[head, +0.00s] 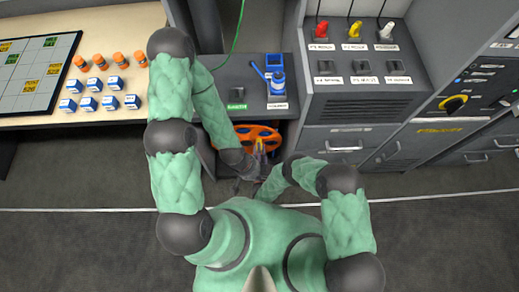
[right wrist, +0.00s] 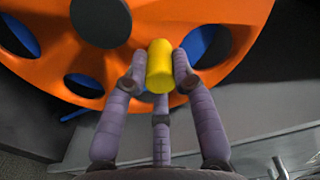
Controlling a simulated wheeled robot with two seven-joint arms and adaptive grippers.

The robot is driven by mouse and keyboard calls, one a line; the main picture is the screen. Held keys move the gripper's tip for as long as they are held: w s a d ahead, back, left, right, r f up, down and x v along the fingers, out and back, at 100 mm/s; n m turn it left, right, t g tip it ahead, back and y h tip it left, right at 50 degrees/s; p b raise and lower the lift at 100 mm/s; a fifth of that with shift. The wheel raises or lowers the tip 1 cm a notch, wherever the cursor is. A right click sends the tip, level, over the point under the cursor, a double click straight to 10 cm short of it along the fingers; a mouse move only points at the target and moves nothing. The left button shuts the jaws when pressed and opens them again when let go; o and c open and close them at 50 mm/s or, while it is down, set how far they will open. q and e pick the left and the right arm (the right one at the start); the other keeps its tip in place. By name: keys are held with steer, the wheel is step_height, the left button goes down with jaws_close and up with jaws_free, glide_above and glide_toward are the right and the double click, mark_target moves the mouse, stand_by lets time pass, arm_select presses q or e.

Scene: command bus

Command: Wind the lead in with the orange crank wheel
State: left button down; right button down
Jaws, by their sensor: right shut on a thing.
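The orange crank wheel (head: 242,130) is on the front of the grey console, below its ledge. In the right wrist view the wheel (right wrist: 225,12) fills the upper part, with a dark hub and blue behind its openings. My right gripper (head: 262,148) is at the wheel, its purple fingers (right wrist: 160,78) shut around the yellow crank knob (right wrist: 160,62). A green lead (head: 240,30) runs down from the top edge and passes behind my left arm. My left gripper (head: 242,184) is low, near the right forearm; its fingers are too small and dark to read.
A blue device (head: 276,75) stands on the ledge above the wheel. A switch panel (head: 362,65) with red, yellow and white plugs is to the right. A table (head: 130,20) with orange-capped bottles and blue boxes is at left. Open floor (head: 80,240) lies at lower left.

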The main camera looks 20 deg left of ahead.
steer(key=shift+s+f+m, duration=0.1)
steer(key=shift+f+m, duration=0.35)
steer(key=shift+m, duration=0.25)
steer(key=c, duration=1)
jaws_free()
steer(key=shift+v, duration=3.7)
steer(key=shift+r, duration=0.1)
